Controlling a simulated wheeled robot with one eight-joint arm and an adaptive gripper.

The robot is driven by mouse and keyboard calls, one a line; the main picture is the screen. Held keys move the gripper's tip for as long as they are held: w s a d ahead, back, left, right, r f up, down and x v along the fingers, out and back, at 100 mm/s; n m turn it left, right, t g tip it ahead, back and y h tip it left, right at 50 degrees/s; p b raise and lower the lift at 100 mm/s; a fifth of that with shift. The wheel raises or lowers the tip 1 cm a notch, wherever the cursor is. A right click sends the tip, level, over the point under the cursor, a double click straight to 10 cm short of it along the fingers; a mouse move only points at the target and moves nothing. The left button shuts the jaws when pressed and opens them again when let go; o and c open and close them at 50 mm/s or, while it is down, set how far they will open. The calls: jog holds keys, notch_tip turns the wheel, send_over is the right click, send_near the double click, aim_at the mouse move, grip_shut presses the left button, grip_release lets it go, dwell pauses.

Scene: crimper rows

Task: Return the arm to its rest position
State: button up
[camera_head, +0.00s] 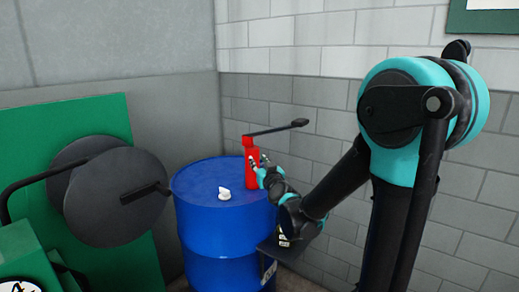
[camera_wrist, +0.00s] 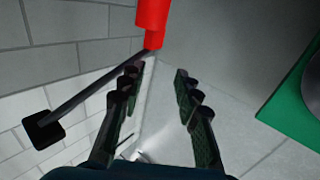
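My gripper (camera_wrist: 156,84) is open in the wrist view, with its two dark fingers apart and no object between them. Past the fingertips, at the top of that view, is a red tool (camera_wrist: 153,18) with a long dark lever (camera_wrist: 82,94) running down to the left. In the head view the red tool (camera_head: 252,166) is upright at the back of a blue drum (camera_head: 222,226), its black lever pointing right. My gripper (camera_head: 260,162) is beside the tool's right side there. I cannot tell whether they touch. My arm reaches in from the right.
A small white cap (camera_head: 224,193) is on the drum's top. Dark round discs (camera_head: 115,195) and a green panel (camera_head: 40,150) stand to the left, with green equipment (camera_head: 25,258) in front. A grey block wall (camera_head: 315,125) is close behind the drum.

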jog(key=s+d+f+m+g+h, duration=0.1)
jog(key=s+d+f+g, duration=0.3)
jog(key=s+d+f, duration=0.2)
jog(key=s+d+f+m+g+h, duration=0.1)
jog(key=s+d+f+g, duration=0.4)
jog(key=s+f, duration=0.5)
jog(key=s+d+f+m+g+h, duration=0.1)
jog(key=s+d+f+g+h, duration=0.2)
jog(key=s+d+f, duration=0.5)
jog(key=s+g, duration=0.1)
jog(key=s, duration=0.4)
jog(key=shift+s+d+f, duration=0.15)
jog(key=shift+s+f, duration=0.05)
jog(key=shift+f, duration=0.15)
